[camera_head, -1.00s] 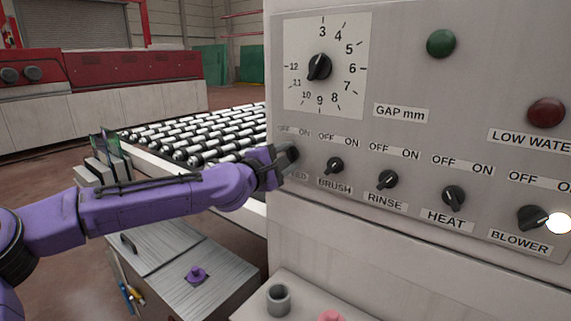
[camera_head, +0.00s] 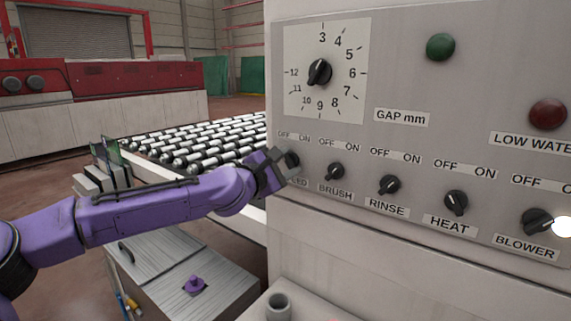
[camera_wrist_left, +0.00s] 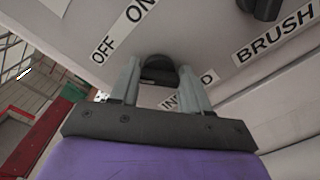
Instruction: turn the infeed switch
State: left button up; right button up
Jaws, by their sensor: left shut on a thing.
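The infeed switch (camera_head: 292,160) is a black knob at the left end of the switch row, with an OFF ON label above it. Its name label below is partly covered by my gripper. My left gripper (camera_head: 277,168) reaches it from the left and is shut on the knob. In the left wrist view the two grey fingers (camera_wrist_left: 159,88) stand on either side of the dark knob (camera_wrist_left: 158,70), with the partly hidden INFEED label beside them. How far the knob is turned cannot be told. My right gripper is not in view.
The brush switch (camera_head: 336,171) sits close to the right, then the rinse (camera_head: 389,185), heat (camera_head: 456,203) and blower (camera_head: 537,222) switches. The gap dial (camera_head: 319,72) is above. A roller conveyor (camera_head: 195,142) lies behind my left arm.

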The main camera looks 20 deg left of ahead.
pick_arm(q)
jog(key=o, duration=1.1)
jog(key=shift+c, duration=0.2)
jog(key=v, duration=1)
jog(key=shift+s, duration=0.25)
jog(key=shift+a, duration=0.25)
